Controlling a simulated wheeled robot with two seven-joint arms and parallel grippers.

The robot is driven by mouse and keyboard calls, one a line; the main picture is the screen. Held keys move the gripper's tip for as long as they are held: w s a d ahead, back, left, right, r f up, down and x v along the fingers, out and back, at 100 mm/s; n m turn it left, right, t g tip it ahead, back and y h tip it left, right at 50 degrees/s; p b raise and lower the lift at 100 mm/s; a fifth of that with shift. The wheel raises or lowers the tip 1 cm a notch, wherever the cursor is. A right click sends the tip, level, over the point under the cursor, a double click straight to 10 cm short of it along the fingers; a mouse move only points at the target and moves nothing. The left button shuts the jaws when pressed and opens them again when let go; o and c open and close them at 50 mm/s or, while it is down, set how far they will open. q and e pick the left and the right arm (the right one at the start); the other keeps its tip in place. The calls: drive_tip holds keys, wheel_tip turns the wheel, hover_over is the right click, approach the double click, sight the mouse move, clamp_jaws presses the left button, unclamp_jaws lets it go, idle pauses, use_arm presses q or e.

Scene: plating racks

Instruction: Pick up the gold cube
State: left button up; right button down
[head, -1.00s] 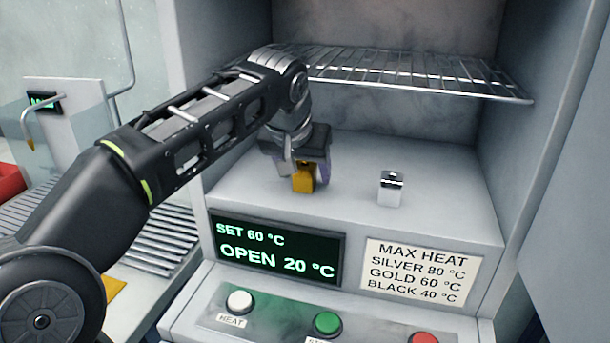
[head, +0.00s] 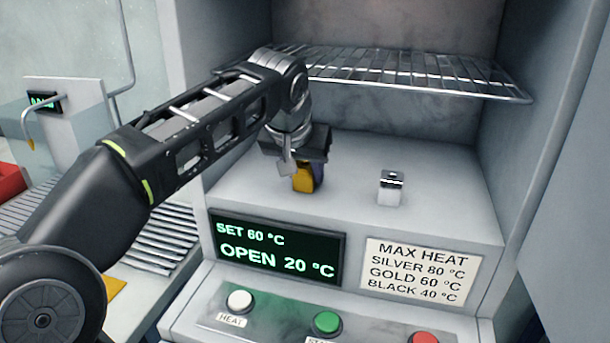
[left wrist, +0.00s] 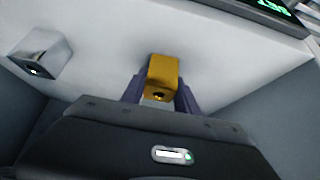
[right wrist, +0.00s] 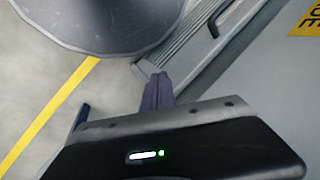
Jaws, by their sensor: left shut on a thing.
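The gold cube (head: 302,181) is at the heater chamber's floor, between the fingers of my left gripper (head: 303,176). The left wrist view shows the gold cube (left wrist: 163,73) with a finger on each side and a small dark mark on its near face. My left gripper is shut on it. I cannot tell whether the cube touches the floor. My right gripper (right wrist: 159,92) shows only in the right wrist view, away from the chamber, with its fingers together and nothing between them.
A silver cube (head: 390,189) stands to the right on the chamber floor (head: 440,195). A wire rack (head: 420,82) hangs above. Below are a display (head: 277,250) reading OPEN 20 °C, a heat-limit label (head: 421,270), and white (head: 240,301), green (head: 327,322) and red buttons.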

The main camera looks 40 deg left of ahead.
sight(305, 163)
use_arm(q)
clamp_jaws()
drive_tip(key=shift+r, duration=0.15)
idle(0.5)
drive_tip(key=shift+r, duration=1.5)
drive_tip(key=s+d, duration=0.3)
drive_tip(key=s, duration=0.5)
drive_tip(key=s+d, duration=0.3)
drive_tip(key=s, duration=0.6)
drive_tip(key=shift+r+b, duration=0.15)
drive_tip(key=shift+b, duration=0.15)
